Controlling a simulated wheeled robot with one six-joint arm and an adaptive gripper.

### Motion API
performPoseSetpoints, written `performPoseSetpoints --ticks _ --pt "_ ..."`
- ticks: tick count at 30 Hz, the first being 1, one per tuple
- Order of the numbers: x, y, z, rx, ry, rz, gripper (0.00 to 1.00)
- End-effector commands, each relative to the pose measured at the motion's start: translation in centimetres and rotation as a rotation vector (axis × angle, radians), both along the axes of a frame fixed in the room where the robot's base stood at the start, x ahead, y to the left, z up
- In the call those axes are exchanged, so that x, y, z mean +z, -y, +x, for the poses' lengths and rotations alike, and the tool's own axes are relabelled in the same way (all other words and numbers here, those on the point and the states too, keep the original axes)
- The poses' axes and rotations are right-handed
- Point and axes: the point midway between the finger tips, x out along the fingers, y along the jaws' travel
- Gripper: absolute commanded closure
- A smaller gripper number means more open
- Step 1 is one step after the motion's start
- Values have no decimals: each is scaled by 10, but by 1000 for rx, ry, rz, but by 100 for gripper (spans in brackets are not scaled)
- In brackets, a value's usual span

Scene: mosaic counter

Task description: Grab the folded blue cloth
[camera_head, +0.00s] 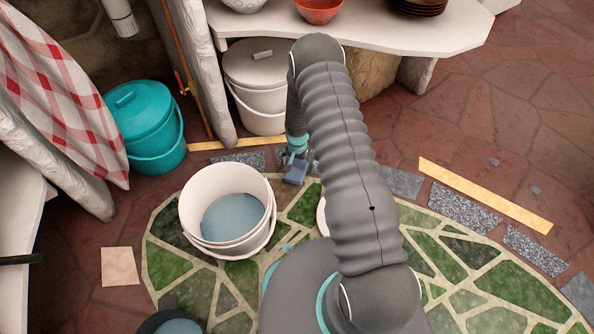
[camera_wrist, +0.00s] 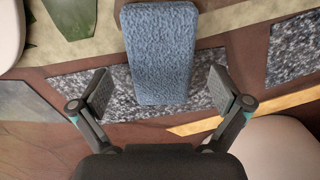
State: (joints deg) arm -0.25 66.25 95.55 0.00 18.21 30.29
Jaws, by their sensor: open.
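The folded blue cloth (camera_head: 295,172) lies on the floor at the edge of the green mosaic, just right of the white bucket. In the wrist view the cloth (camera_wrist: 160,55) is a long textured blue block, its near end over a speckled grey tile. My gripper (camera_wrist: 160,92) is open, with one finger on each side of the cloth's near end and gaps between. In the head view my gripper (camera_head: 297,157) is small and partly hidden by my arm, right at the cloth. I cannot tell whether the fingers are level with it.
An open white bucket (camera_head: 187,207) with blue water stands left of the cloth. A lidded white bucket (camera_head: 262,123) stands behind, under the counter (camera_head: 450,30). A teal lidded bucket (camera_head: 165,150) is at the left. Loose tiles and a yellow strip (camera_head: 485,195) lie right.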

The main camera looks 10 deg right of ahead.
Motion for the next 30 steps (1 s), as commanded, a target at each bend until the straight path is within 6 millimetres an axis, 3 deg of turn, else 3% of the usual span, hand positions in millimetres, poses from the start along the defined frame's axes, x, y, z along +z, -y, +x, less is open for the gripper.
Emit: performPoseSetpoints --ticks 5,13,21,30 --pt "-20 0 0 0 0 0 0" --pt "-22 0 0 0 1 0 0" --pt "-22 0 0 0 0 0 63" --pt "-21 0 0 0 0 0 63"
